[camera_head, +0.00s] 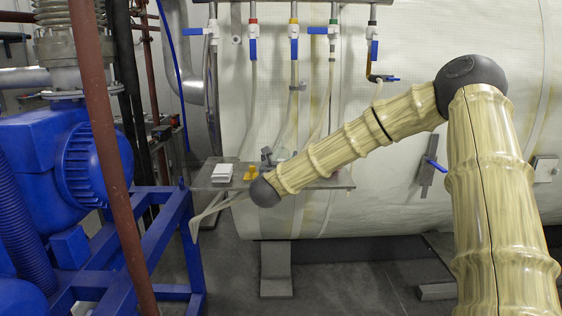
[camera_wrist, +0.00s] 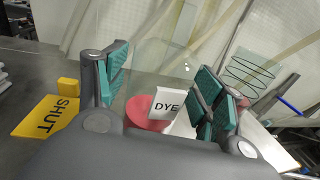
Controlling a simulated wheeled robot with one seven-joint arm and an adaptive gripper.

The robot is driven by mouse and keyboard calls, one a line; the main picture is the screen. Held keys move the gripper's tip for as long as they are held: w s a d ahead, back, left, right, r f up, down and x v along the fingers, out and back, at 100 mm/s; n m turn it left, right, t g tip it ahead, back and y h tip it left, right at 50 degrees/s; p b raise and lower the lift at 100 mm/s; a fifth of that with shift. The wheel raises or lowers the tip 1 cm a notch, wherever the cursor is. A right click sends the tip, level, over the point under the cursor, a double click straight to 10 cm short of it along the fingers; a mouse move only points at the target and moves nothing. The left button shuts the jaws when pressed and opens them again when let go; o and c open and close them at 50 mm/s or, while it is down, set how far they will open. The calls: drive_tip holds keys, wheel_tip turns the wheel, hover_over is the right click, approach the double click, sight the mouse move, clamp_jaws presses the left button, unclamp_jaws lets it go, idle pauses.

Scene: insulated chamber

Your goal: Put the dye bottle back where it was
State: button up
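The dye bottle looks like a clear glass vessel (camera_wrist: 163,52) with red at its bottom (camera_wrist: 143,112), seen through and between the fingers in the wrist view. A white label reading DYE (camera_wrist: 167,104) stands in front of the red part. My gripper (camera_wrist: 160,85) has its teal-padded fingers apart, one on each side of the glass. Whether the pads touch the glass cannot be made out. In the head view my arm hides the gripper, and the bottle cannot be clearly made out there.
A yellow SHUT tag (camera_wrist: 48,116) lies left of my fingers. A dark coil (camera_wrist: 252,75) is on the right. In the head view, a narrow shelf (camera_head: 207,183) holds a white block (camera_head: 222,172) before the white tank (camera_head: 420,60). Hoses with blue-handled valves (camera_head: 253,48) hang above; blue machinery stands left.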

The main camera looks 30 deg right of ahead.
drive_tip(key=shift+r, duration=0.15)
drive_tip(key=b+v, duration=0.5)
drive_tip(key=v, duration=0.6)
drive_tip(key=a+f+n+y, duration=0.3)
drive_tip(key=a+f+n, duration=0.25)
drive_tip(key=f, duration=0.35)
drive_tip(key=a+f+n+y, duration=0.2)
drive_tip(key=a+f+n, duration=0.2)
drive_tip(key=f+n, duration=0.45)
drive_tip(key=s+a+f+n+g+y, duration=0.15)
drive_tip(key=s+a+f+n, duration=0.3)
drive_tip(key=f, duration=0.65)
drive_tip(key=s+a+f+n+g+y, duration=0.1)
drive_tip(key=s+a+f+n+y, duration=0.25)
drive_tip(key=f+n, duration=0.45)
drive_tip(key=s+a+f+n+g, duration=0.1)
drive_tip(key=s+f+n+g, duration=0.2)
drive_tip(key=s, duration=0.9)
drive_tip(key=s+a+f+n+g+y, duration=0.1)
drive_tip(key=s+f+n+g, duration=0.3)
drive_tip(key=s+f+n, duration=0.4)
drive_tip(key=s+a+f+n+g+y, duration=0.1)
drive_tip(key=s+f+n+g, duration=0.2)
drive_tip(key=s+f, duration=1.2)
drive_tip(key=s+n, duration=0.1)
drive_tip(key=n, duration=0.2)
drive_tip(key=shift+s+a+n+g, duration=0.3)
drive_tip(key=shift+s+n+g, duration=0.05)
drive_tip(key=shift+s, duration=0.05)
drive_tip(key=shift+d+f, duration=0.1)
